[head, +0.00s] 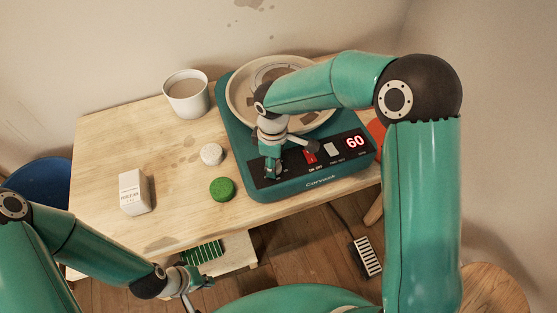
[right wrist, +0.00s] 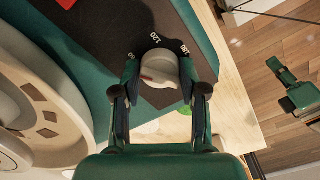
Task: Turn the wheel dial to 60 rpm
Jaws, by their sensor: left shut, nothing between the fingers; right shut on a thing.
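The teal pottery wheel (head: 330,188) stands at the back right of the table, and its red display (head: 355,141) reads 60. In the right wrist view the pale dial knob (right wrist: 160,66) sits on the dark panel (right wrist: 110,40), with printed numbers around it. My right gripper (head: 272,168) is shut on this knob, one finger on each side; it also shows in the right wrist view (right wrist: 158,85). In the head view the gripper mostly hides the knob. My left gripper (head: 203,284) is shut and empty, low in front of the table.
A round pan (head: 240,100) tops the wheel. A red switch (head: 310,157) is right of my right gripper. A white cup (head: 186,94), a white box (head: 134,192), a pale round piece (head: 211,154) and a green one (head: 222,189) stand on the table. A pedal (head: 367,256) lies on the floor.

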